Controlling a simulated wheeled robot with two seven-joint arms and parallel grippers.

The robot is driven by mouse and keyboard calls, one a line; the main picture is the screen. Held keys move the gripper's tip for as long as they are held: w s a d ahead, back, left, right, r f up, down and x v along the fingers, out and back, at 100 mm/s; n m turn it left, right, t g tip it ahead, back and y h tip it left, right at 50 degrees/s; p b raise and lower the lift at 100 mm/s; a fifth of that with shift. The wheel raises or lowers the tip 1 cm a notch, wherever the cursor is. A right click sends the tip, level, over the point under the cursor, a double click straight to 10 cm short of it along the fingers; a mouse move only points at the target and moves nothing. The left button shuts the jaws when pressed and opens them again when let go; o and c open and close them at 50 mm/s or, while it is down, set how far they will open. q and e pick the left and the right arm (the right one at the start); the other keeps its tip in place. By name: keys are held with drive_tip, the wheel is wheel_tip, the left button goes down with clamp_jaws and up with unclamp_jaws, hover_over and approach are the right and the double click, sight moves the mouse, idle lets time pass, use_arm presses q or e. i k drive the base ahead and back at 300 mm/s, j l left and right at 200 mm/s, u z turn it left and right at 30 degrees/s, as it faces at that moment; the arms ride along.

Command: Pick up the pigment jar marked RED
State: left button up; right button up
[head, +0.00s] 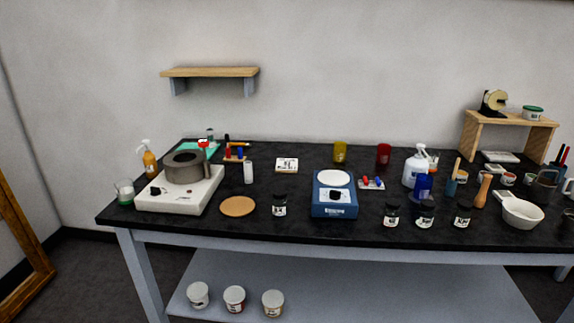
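Several small dark-lidded jars with white labels stand near the front of the black table. One jar (279,205) stands alone left of the blue scale. Three more stand to its right: a jar (391,214), a second jar (426,214) and a third jar (463,214). The labels are too small to read, so I cannot tell which is marked RED. Neither of my grippers shows in the head view.
The black table (300,232) carries a hot plate (178,195) with a grey pot, a cork mat (238,206), a blue scale (335,205), a white spray bottle (414,170) and a white ladle-like pan (520,212). Tubs (234,298) sit on the lower shelf.

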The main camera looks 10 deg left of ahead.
sight(392, 210)
drive_tip(key=k+l, duration=0.1)
drive_tip(key=l, duration=0.3)
drive_tip(key=k+l, duration=0.1)
drive_tip(key=l, duration=0.3)
drive_tip(key=k+l, duration=0.1)
drive_tip(key=l, duration=0.25)
